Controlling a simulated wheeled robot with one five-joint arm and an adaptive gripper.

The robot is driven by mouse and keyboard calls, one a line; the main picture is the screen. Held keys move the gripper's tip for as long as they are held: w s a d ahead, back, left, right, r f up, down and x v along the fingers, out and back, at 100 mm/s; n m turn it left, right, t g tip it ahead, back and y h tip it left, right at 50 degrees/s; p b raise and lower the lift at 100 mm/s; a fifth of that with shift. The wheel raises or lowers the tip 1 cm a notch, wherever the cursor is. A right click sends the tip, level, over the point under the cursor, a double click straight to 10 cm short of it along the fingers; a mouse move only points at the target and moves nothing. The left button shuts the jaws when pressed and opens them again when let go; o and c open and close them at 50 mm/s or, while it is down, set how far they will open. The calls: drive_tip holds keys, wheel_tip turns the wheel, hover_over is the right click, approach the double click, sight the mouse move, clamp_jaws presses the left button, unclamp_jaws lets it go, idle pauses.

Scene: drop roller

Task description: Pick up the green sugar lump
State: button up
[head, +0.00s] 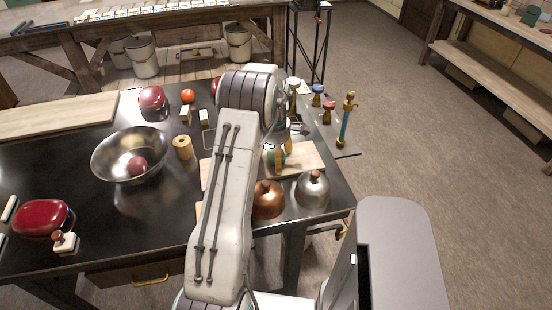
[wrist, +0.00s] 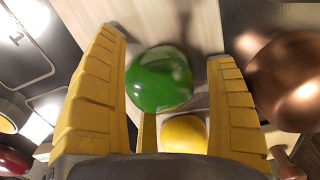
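In the wrist view a glossy, rounded green lump (wrist: 160,80), which I take as the green sugar lump, lies on a pale wooden board (wrist: 185,22). The two yellow fingers of my gripper (wrist: 167,48) stand apart, one on each side of the green lump. The gripper is open, with a gap showing at the right finger; whether the left finger touches the lump is unclear. A yellow lump (wrist: 185,133) sits just below the green one in the picture, also between the fingers. In the head view my arm hides much of this spot.
A copper dome (head: 268,203) and a silver dome (head: 313,190) stand close in front of the board; the copper one also shows at right in the wrist view (wrist: 290,80). A steel bowl (head: 120,165) and a tan roll (head: 183,147) stand left. Small bottles (head: 328,108) stand behind.

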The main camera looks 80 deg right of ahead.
drive_tip(key=c, duration=1.1)
